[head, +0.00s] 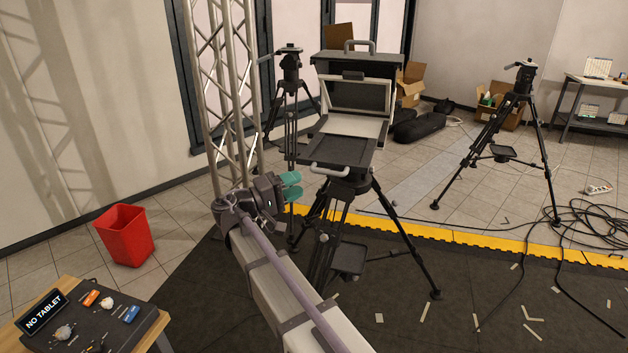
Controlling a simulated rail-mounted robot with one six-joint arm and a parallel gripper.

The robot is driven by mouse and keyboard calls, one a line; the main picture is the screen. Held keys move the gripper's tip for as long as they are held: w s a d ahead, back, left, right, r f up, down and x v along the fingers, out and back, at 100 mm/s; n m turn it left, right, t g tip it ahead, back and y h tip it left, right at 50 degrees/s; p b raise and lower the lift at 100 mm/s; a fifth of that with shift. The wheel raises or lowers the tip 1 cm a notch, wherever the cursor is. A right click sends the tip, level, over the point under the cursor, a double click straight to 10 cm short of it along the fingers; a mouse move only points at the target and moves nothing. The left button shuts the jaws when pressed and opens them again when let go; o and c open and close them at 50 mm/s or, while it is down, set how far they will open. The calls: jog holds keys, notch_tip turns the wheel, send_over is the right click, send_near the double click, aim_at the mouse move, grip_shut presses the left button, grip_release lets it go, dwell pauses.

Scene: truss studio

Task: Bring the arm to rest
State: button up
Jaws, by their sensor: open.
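My gripper (292,186), with teal fingertips, is in the middle of the head view. It is open, and no object shows between the fingers. My arm (275,285) reaches up to it from the bottom of the picture. In the picture the gripper lies just left of a prompter-like rig (345,150) on a black tripod. Whether it touches the rig cannot be told from this view, but a gap shows between the fingertips and the rig's handle.
A metal truss (222,80) stands behind my gripper. A wooden table with a black panel (97,322) and a "NO TABLET" sign (42,313) is at lower left. A red bin (125,236) stands nearby. Another tripod (505,130) and loose cables (590,225) are at right.

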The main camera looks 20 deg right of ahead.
jog(key=shift+s+a+f, duration=0.1)
jog(key=shift+a, duration=0.55)
jog(key=s+f+n+g+y, duration=0.2)
jog(key=s+f+y, duration=0.85)
jog(key=f, duration=0.45)
jog(key=s+a+f+m+y, duration=0.2)
jog(key=s+f+y, duration=0.2)
jog(key=s+y, duration=0.4)
jog(key=shift+s+a+f+g+y, duration=0.25)
jog(key=shift+s+a+g+y, duration=0.1)
jog(key=shift+s, duration=1.05)
